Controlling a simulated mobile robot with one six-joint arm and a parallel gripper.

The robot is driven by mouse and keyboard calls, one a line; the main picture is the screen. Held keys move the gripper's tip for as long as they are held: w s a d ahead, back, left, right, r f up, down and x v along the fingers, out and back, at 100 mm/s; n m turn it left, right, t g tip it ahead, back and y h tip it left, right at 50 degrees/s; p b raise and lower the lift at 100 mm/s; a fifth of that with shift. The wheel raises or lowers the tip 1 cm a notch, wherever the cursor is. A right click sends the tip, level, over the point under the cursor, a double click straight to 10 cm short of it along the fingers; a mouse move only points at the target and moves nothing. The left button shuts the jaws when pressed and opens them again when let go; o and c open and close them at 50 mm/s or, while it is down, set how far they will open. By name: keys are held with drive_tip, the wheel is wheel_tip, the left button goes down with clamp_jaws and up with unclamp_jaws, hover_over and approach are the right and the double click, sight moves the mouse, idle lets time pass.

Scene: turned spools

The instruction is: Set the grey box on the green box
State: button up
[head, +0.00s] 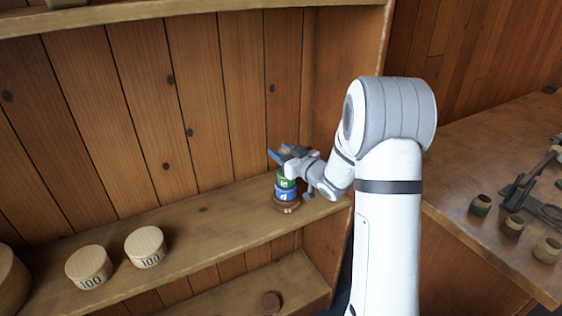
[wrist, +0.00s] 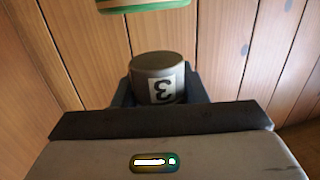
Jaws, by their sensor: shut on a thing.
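The grey box (wrist: 158,66), a short round drum, carries a black 3 on a pale label that reads upside down in the wrist view. My gripper (head: 284,152) is shut on it, a jaw on each side. In the head view my gripper is just above the green box (head: 285,180), which tops a stack on the shelf. The green box also seems to show at the top edge of the wrist view (wrist: 145,5), cut off, with a visible gap between it and the grey box. In the head view the jaws mostly hide the grey box.
Under the green box are a blue box (head: 285,193) and a brown box (head: 286,206). Two pale drums marked 100 (head: 89,267) (head: 145,246) stand left on the shelf (head: 200,222). The plank back wall is close behind. A bench (head: 480,150) with small pots is at right.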

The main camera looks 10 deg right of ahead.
drive_tip(key=shift+d+f, duration=0.15)
drive_tip(key=shift+f, duration=1.4)
drive_tip(key=shift+f, duration=0.25)
drive_tip(key=o, duration=0.9)
drive_tip(key=shift+r, duration=0.1)
drive_tip(key=shift+o, duration=0.2)
